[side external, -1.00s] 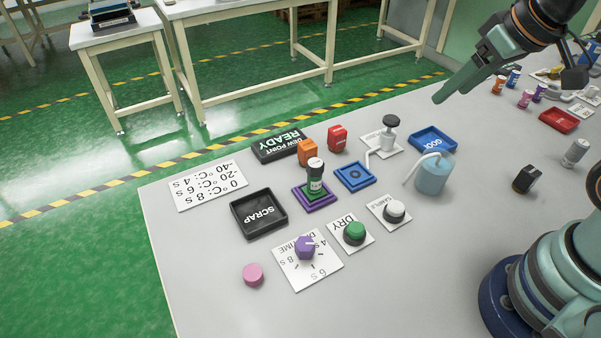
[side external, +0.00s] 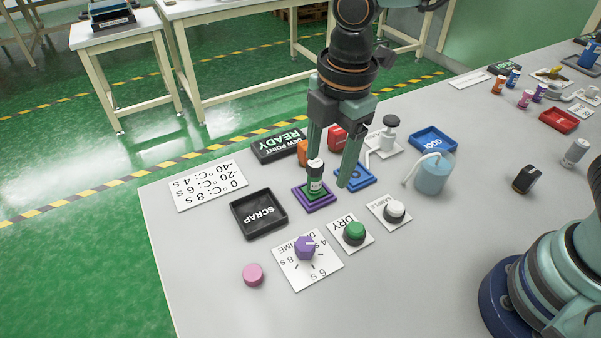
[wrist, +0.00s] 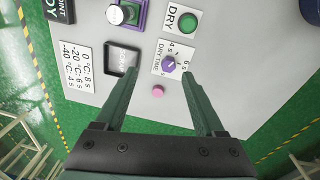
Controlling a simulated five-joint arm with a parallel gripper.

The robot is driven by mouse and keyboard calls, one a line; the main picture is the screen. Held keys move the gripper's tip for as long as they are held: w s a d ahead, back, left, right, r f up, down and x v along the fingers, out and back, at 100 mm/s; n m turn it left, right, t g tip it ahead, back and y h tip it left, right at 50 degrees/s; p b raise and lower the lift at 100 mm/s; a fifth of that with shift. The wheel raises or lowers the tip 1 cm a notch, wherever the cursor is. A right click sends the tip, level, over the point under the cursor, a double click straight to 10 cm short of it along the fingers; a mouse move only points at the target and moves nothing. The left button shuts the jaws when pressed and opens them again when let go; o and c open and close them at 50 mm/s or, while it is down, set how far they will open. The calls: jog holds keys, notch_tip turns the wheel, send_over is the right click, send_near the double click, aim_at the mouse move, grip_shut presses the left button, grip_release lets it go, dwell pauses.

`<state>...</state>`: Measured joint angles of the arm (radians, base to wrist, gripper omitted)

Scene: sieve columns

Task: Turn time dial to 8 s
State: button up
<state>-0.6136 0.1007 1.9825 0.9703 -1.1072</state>
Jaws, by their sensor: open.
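The purple time dial (side external: 305,247) sits on a white card (side external: 322,272) marked 4 s, 8 s and 6 s, near the table's front left. In the wrist view the dial (wrist: 168,64) lies between and beyond the fingertips, closer to the right finger. I cannot tell for sure which mark it points to. My gripper (side external: 331,175) is open and empty, pointing down. In the side view its fingers appear around the column on the purple stand, behind the dial and above the table. It also shows in the wrist view (wrist: 160,78).
A green DRY button (side external: 354,233) and a white SAMPLE button (side external: 394,211) are right of the dial. A pink cylinder (side external: 253,274) stands left of it.

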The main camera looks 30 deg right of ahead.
aim_at(305, 244)
jog(key=a+f+n, duration=0.1)
jog(key=f, duration=0.4)
jog(key=s+a+f+n, duration=0.1)
jog(key=a+f, duration=0.1)
jog(key=f, duration=0.3)
jog(key=s+a+f+n, duration=0.1)
jog(key=a+f+n, duration=0.1)
jog(key=f, duration=0.3)
jog(key=shift+f+g+h, duration=0.25)
jog(key=shift+g+h, duration=0.05)
jog(key=shift+g, duration=0.1)
grip_shut()
